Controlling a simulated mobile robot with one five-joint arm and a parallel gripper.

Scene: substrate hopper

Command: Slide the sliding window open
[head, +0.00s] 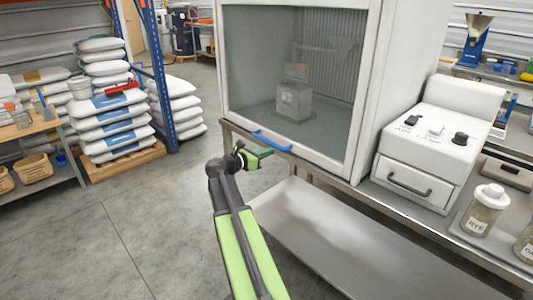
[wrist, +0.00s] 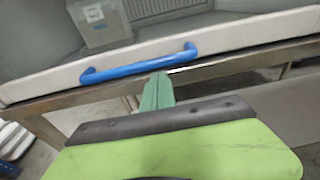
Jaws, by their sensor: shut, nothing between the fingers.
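The sliding window (head: 320,70) is a large glass pane in a white frame on the front of a white cabinet. It appears lowered, with its bottom rail near the bench edge. A blue bar handle (head: 271,141) is on the bottom rail, and it also shows in the wrist view (wrist: 140,66). My gripper (head: 264,153) is shut and empty, just below and in front of the handle. In the wrist view its green fingers (wrist: 157,92) point at the rail below the handle's right half. I cannot tell whether they touch it.
A clear box (head: 294,101) stands behind the glass. A white control unit with a drawer (head: 425,155) and a jar (head: 483,210) stand to the right on the steel bench. A low steel shelf (head: 330,235) lies below. Open floor (head: 120,225) is at the left.

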